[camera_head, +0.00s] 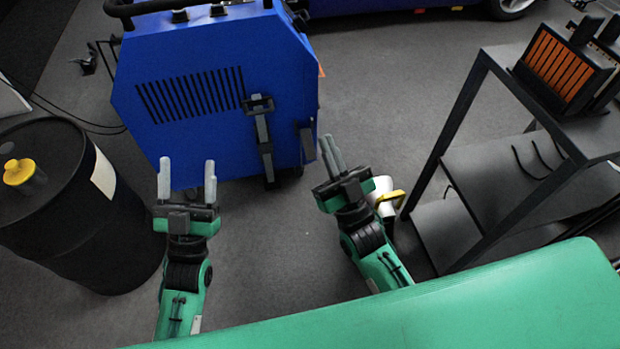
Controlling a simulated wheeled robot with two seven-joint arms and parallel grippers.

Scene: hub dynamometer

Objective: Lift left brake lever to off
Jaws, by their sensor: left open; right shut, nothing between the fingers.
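A blue dynamometer unit (170,60) with a slotted vent stands upright at the back. A grey and black lever-like part (263,135) with a dark bracket at its top is on its front face, right of the vent. I cannot tell for sure that this is the left brake lever, nor its setting. My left gripper (187,172) is open and empty, with its fingers pointing at the unit's lower left front. It appears apart from the lever, to its left. My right gripper (330,150) is shut and empty, right of the unit.
A black drum (90,215) with a yellow cap stands at the left. A dark shelf rack (480,180) holding a box with orange slots (560,62) stands at the right. A white object with a yellow handle (388,197) is beside my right wrist. Grey floor is clear between my arms.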

